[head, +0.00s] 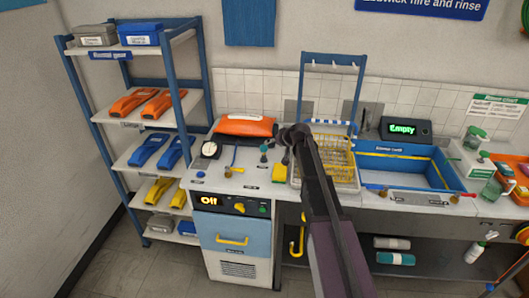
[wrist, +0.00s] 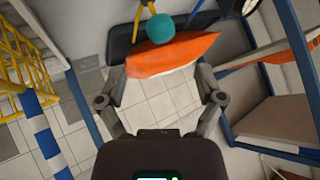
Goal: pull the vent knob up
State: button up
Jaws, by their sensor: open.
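Several small knobs stand on the bench top left of my gripper in the head view. One is a small dark teal knob (head: 264,148); no readable label marks any as the vent knob. In the wrist view a round teal knob (wrist: 160,28) shows near the top edge, beyond my fingertips and in front of an orange pouch. My gripper (wrist: 162,82) is open, with nothing between its fingers. In the head view my gripper (head: 297,135) is above the bench, beside the wire basket, and its fingers are hard to make out.
The orange pouch (head: 245,125) lies at the back of the bench. A yellow wire basket (head: 341,170) and a blue-rimmed sink (head: 405,149) are to the right. A yellow sponge (head: 279,173) lies near the basket. A blue shelf rack (head: 96,108) stands at left.

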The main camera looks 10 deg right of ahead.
aim_at(266, 147)
jog(key=shift+b+x, duration=2.7)
jog(key=shift+x, duration=1.8)
jog(key=shift+a, duration=0.1)
